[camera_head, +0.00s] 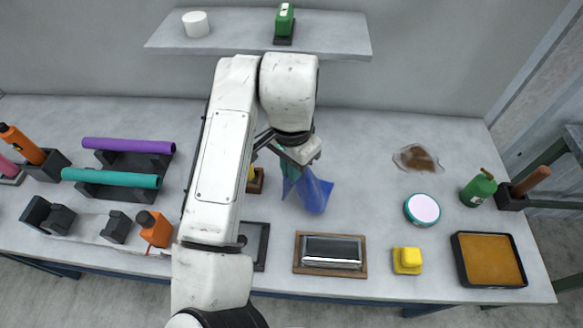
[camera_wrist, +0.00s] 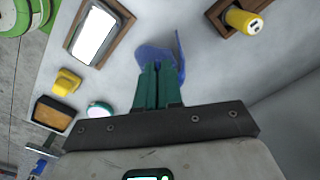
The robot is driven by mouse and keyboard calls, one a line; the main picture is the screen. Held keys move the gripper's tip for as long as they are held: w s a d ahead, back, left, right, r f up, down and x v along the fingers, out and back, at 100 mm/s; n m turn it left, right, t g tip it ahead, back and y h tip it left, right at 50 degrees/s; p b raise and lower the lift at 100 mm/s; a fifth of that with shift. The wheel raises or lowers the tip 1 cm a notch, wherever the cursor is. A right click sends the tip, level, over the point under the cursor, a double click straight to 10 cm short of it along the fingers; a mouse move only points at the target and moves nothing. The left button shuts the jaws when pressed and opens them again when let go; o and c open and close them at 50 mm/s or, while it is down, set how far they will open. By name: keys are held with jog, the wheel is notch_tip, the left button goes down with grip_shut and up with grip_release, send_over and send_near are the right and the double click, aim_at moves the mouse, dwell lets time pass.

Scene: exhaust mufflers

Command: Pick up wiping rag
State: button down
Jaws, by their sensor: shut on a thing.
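The wiping rag (camera_head: 314,193) is blue cloth, draped in a loose fold near the middle of the table. My gripper (camera_head: 287,167) is above it, with its green fingers shut on the rag's upper part. In the wrist view the closed fingers (camera_wrist: 158,72) pinch the blue rag (camera_wrist: 150,54), which spreads out beyond and beside the tips. The pinched part is hidden between the fingers. I cannot tell whether the rag's lower edge touches the table.
A framed metal block (camera_head: 331,254), a yellow block (camera_head: 407,260), a round tin (camera_head: 422,209) and an orange tray (camera_head: 489,260) stand right of my arm. A brown spill (camera_head: 419,158) lies behind the tin. Purple (camera_head: 128,145) and teal (camera_head: 110,178) tubes lie left. A shelf (camera_head: 240,38) hangs behind.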

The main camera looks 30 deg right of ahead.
notch_tip(320, 180, up, 13)
jog(key=p, duration=0.3)
jog(key=shift+r, duration=0.1)
dwell(1.1)
